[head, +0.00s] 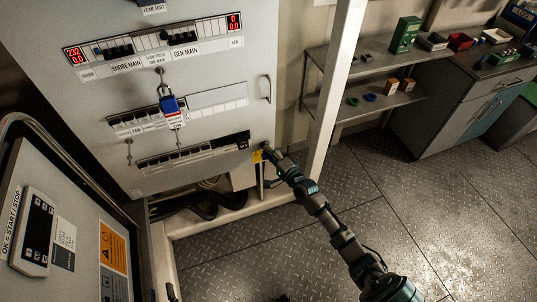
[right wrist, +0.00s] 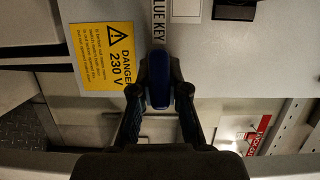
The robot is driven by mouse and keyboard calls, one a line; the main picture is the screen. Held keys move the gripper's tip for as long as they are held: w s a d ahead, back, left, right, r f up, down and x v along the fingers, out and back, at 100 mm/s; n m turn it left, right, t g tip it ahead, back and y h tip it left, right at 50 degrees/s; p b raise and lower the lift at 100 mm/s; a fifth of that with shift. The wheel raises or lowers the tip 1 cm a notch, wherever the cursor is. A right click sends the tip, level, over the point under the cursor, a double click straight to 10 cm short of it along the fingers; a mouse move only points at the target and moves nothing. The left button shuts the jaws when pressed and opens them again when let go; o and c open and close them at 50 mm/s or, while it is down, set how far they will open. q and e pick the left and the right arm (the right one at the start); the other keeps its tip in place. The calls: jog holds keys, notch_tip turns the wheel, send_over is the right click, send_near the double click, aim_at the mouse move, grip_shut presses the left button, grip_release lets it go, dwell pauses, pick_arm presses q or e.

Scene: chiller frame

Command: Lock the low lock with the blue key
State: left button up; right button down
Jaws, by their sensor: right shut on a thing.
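My right gripper (right wrist: 159,100) is shut on the blue key (right wrist: 159,82) in the right wrist view. A white tag reading BLUE KEY (right wrist: 158,22) runs up from it. In the head view my right gripper (head: 267,152) is at the lower right corner of the grey panel (head: 200,75), and the key is too small to make out there. A blue padlock (head: 169,104) with a red and white label hangs at the panel's middle row. I cannot tell which fitting is the low lock, nor whether the key sits in one. My left gripper is not in view.
A yellow DANGER 230 V sign (right wrist: 104,57) is left of the key. The lower breaker row (head: 190,152) is left of my right gripper. A white post (head: 333,85) stands to the right, before a shelf (head: 365,100). An open door (head: 70,225) is at lower left.

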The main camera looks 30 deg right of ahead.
pick_arm(q)
jog(key=shift+d+f+b, duration=0.1)
jog(key=shift+f+b, duration=1)
jog(key=shift+f, duration=0.6)
pick_arm(e)
jog(key=shift+d+r+n+y, duration=0.15)
jog(key=shift+n+y, duration=0.25)
jog(key=shift+y, duration=0.2)
pick_arm(q)
jog(key=shift+g, duration=0.4)
jog(key=shift+s+f+b, duration=0.15)
jog(key=shift+f+b, duration=0.65)
jog(key=shift+f, duration=0.45)
jog(key=shift+s+f+b, duration=0.1)
jog(key=shift+f+b, duration=0.7)
jog(key=shift+f, duration=0.4)
pick_arm(e)
jog(key=shift+s+a+f+n+y, duration=0.1)
jog(key=shift+a+f+n+y, duration=0.35)
jog(key=shift+y, duration=0.35)
pick_arm(q)
jog(key=shift+f, duration=0.2)
pick_arm(e)
jog(key=shift+d, duration=0.15)
pick_arm(q)
jog(key=shift+s+f+b, duration=0.1)
jog(key=shift+f+b, duration=0.35)
jog(key=shift+f, duration=0.05)
pick_arm(e)
jog(key=shift+m, duration=0.35)
